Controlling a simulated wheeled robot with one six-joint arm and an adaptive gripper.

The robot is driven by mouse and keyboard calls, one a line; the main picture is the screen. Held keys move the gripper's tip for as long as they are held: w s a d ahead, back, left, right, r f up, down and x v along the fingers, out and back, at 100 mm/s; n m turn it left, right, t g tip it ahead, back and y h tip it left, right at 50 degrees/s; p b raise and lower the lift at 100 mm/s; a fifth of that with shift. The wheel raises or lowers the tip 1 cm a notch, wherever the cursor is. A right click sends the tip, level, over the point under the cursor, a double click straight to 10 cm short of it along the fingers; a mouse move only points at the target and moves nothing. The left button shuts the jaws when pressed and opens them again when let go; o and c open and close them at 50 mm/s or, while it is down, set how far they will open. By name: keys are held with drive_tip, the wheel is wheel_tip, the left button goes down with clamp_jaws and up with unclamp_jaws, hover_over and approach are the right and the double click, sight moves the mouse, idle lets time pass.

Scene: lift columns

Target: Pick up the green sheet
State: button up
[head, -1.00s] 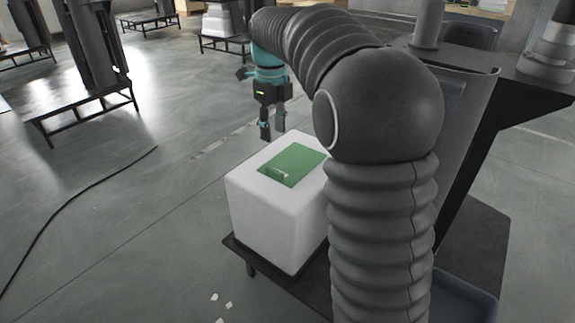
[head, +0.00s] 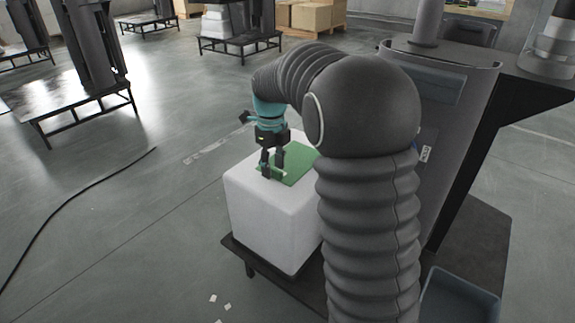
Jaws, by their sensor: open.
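The green sheet (head: 297,164) lies flat on top of a white block (head: 262,212) in the head view. A small pale raised piece shows at the sheet's near left part. My gripper (head: 272,174) points down over that near left part, with its two fingers apart and the pale piece close to them. I cannot tell whether the fingertips touch the sheet. The gripper and arm hide part of the sheet's far side.
The white block stands on a low dark platform (head: 262,265). A blue-grey bin (head: 460,297) is at the lower right. Dark low tables, one holding white blocks (head: 222,22), and cardboard boxes (head: 310,16) stand farther back. A black cable (head: 62,213) lies on the open floor at left.

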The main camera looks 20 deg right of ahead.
drive_tip(key=shift+f, duration=0.35)
drive_tip(key=shift+c, duration=0.3)
clamp_jaws()
